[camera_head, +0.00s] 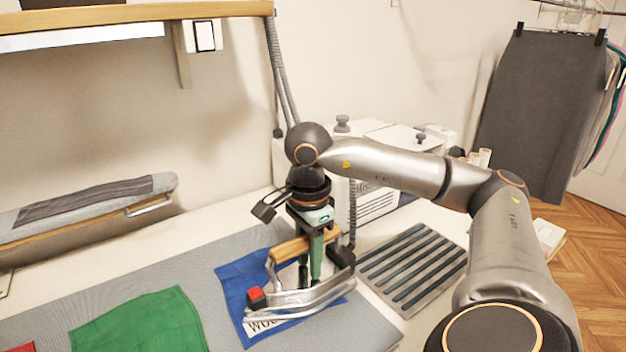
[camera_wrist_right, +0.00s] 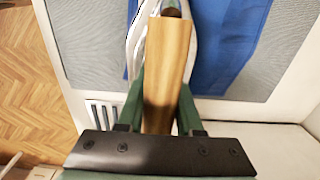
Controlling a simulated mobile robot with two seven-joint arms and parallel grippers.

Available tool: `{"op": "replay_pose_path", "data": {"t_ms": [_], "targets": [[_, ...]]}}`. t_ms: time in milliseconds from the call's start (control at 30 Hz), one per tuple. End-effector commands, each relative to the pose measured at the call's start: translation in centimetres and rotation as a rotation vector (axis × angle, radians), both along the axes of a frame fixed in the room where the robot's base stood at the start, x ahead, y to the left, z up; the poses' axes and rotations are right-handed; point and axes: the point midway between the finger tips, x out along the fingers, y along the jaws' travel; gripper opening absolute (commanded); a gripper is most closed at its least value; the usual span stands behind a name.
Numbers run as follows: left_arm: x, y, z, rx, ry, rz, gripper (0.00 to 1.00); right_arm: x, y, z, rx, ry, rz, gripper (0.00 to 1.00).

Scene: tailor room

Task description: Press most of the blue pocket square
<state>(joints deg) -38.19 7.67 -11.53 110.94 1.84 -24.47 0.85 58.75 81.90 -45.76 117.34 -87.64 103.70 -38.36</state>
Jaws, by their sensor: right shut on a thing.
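The blue pocket square (camera_head: 234,284) lies on the grey pressing mat, partly under the iron. A white label with letters shows at its front edge. In the right wrist view the blue cloth (camera_wrist_right: 225,50) spreads to both sides of the iron. The iron (camera_head: 310,300) has a silver body, a wooden handle and a red button, and it sits over the right part of the cloth. I cannot tell whether its sole touches the cloth. My right gripper (camera_head: 310,262) is shut on the wooden handle (camera_wrist_right: 167,65) from above. My left gripper is not in view.
A green cloth (camera_head: 140,322) lies left of the blue one on the grey mat (camera_head: 190,270). A slatted metal rest (camera_head: 415,268) is to the right. A white steam unit (camera_head: 375,205) with a hose stands behind. A narrow ironing board (camera_head: 85,208) is at the back left.

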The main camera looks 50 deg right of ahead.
Motion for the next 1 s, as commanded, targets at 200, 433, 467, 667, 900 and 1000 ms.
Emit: {"op": "replay_pose_path", "data": {"t_ms": [200, 433, 467, 667, 900, 1000], "targets": [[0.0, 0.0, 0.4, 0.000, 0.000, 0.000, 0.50, 1.0, -0.3, 0.4, 0.001, -0.011, -0.003, 0.00], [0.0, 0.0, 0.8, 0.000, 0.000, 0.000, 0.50, 1.9, -0.6, 0.4, 0.001, -0.011, -0.002, 0.00], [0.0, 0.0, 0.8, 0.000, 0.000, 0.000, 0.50, 2.0, -0.6, 0.4, 0.001, -0.011, -0.002, 0.00], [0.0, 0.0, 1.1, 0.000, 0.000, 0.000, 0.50, 2.8, -0.9, 0.4, 0.001, -0.011, -0.003, 0.00], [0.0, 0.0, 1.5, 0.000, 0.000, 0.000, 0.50, 3.7, -1.1, 0.4, 0.001, -0.010, -0.002, 0.00], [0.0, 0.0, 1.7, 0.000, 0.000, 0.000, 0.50, 4.0, -1.3, 0.3, 0.001, -0.010, -0.003, 0.00]]}}
